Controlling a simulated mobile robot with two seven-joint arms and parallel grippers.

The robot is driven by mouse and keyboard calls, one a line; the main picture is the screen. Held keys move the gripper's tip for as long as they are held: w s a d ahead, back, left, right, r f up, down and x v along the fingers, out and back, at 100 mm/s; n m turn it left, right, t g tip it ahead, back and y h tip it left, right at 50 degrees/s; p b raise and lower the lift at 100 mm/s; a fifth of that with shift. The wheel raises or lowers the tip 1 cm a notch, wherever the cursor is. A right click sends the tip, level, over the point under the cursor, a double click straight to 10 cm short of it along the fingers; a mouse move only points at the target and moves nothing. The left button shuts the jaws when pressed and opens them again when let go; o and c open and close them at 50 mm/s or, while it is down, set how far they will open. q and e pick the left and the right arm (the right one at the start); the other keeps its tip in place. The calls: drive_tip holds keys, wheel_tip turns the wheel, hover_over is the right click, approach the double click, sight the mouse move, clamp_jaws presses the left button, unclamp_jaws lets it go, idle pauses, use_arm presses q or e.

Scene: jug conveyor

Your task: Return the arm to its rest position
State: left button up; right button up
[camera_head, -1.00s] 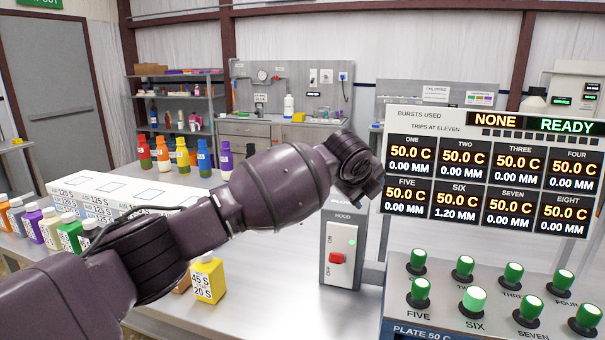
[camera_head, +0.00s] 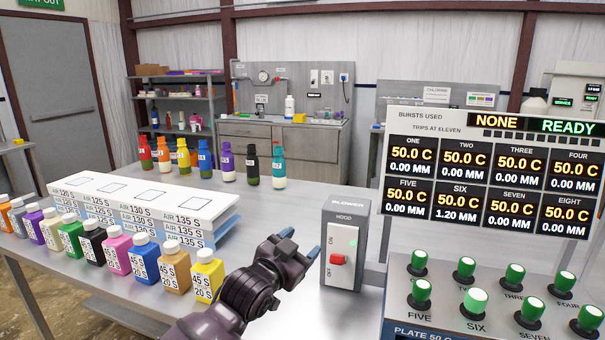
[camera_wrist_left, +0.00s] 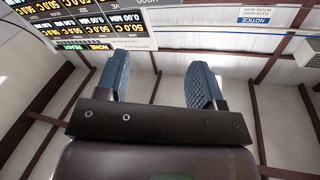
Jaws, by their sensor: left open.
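My left arm comes in from the bottom of the head view, and its gripper (camera_head: 299,244) is low over the table, left of the blower box. Its two blue fingers are spread apart with nothing between them. In the left wrist view the open fingers (camera_wrist_left: 160,88) show apart and empty, with the display panel, wall and roof beams behind them. My right gripper is not in view.
A blower box (camera_head: 343,245) with a red switch stands just right of the gripper. A control panel (camera_head: 475,300) with green knobs is at right under a display (camera_head: 487,180). Several labelled jugs (camera_head: 145,257) line the left, beside a white block (camera_head: 140,205). Coloured bottles (camera_head: 228,163) stand behind.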

use_arm(q)
drive_tip(key=s+a+f+n+g+y, duration=0.1)
drive_tip(key=s+a+f+n+y, duration=0.75)
drive_tip(key=s+a+f, duration=1.5)
drive_tip(key=s+a+f+g+y, duration=0.1)
drive_tip(key=s+a+f+g, duration=0.1)
drive_tip(key=s+f, duration=0.6)
drive_tip(key=shift+s+a+f+n+g, duration=0.3)
drive_tip(key=shift+s+a+n, duration=0.05)
drive_tip(key=shift+s+a, duration=0.45)
